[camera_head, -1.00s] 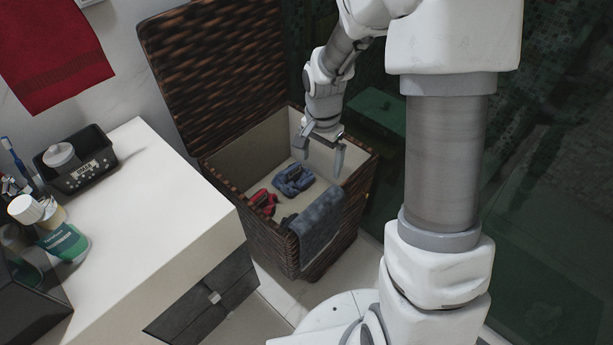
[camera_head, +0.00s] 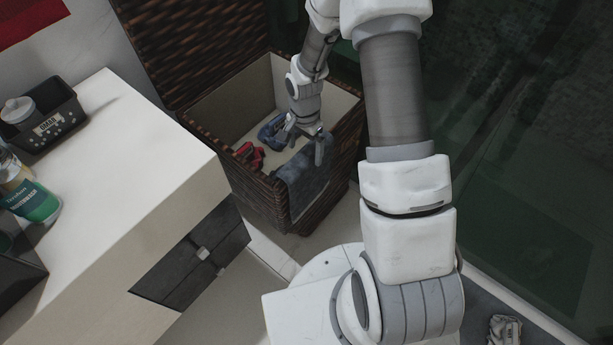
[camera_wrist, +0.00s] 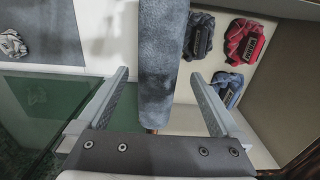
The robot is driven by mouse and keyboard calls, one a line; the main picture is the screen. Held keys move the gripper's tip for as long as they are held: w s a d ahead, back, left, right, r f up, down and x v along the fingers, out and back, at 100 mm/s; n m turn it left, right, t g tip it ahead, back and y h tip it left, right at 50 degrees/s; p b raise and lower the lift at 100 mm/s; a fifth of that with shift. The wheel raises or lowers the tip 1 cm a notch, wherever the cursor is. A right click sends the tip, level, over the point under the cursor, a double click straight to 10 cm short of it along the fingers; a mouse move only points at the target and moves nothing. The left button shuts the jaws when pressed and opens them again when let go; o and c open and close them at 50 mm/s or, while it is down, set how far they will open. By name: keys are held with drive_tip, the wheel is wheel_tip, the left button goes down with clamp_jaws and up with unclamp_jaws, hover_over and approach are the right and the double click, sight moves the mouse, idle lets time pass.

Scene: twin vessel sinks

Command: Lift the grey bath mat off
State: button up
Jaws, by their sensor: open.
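The grey bath mat (camera_head: 306,192) hangs over the front rim of the wicker hamper (camera_head: 258,200), partly inside and partly down the outside. In the wrist view the mat (camera_wrist: 163,50) shows as a long blue-grey strip. My gripper (camera_head: 303,150) is above the hamper's front rim, pointing down, with its fingers apart. In the wrist view my gripper (camera_wrist: 159,76) has one finger on each side of the strip, with visible gaps. The gripper holds nothing. Part of the mat's top is hidden behind the fingers in the head view.
Red cloth (camera_wrist: 245,42) and blue cloth (camera_wrist: 199,35) lie inside the open hamper. Its lid (camera_head: 195,45) stands up at the back. A white counter (camera_head: 120,180) is at left. A dark glass panel (camera_head: 520,120) is at right. A crumpled grey cloth (camera_head: 506,330) lies on the floor.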

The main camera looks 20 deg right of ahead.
sight(306, 180)
drive_tip(key=f+b, duration=0.2)
drive_tip(key=f, duration=0.3)
drive_tip(key=shift+d+f, duration=0.2)
clamp_jaws()
idle(0.3)
drive_tip(key=shift+r, duration=0.1)
